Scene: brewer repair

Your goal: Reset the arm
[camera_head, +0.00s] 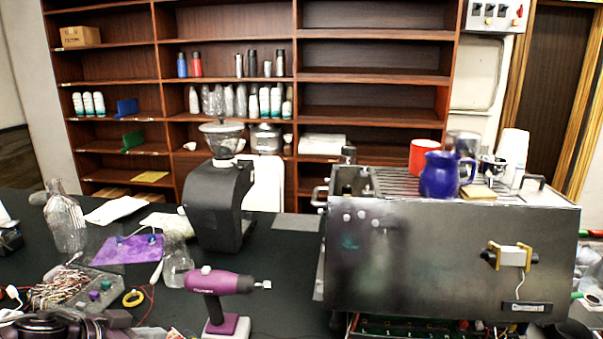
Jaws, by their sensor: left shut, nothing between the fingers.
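My left gripper (118,319) is low at the bottom left edge of the head view, with part of my dark left arm beside it. It is shut and empty, in front of the loose wires and the purple drill. Its lower part is cut off by the frame edge. My right gripper is not in view.
A purple drill (220,283) stands upright on the black table (285,285). A metal brewer (430,250) fills the right, with a blue pitcher (438,176) and red cup (424,156) on top. A black grinder (217,205), glass bottle (65,222) and tangled wires (62,288) stand left.

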